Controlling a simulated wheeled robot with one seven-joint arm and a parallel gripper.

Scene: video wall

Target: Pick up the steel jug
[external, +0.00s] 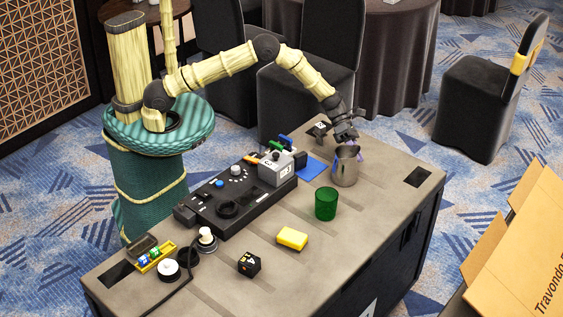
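The steel jug (346,168) stands upright on the grey table, right of the middle. It is a shiny grey metal vessel with an open top. My gripper (347,148) is at the jug's rim, reaching down from above and behind it. Light purple finger parts show at both sides of the rim. I cannot tell whether the fingers touch the jug or how far apart they are. The jug's handle cannot be made out.
A green cup (326,203) stands close in front of the jug. A yellow sponge (292,238) and a black cube (249,264) lie nearer the front. A black control panel (225,208) with a grey box (276,168) is to the left. The table's right end is mostly clear.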

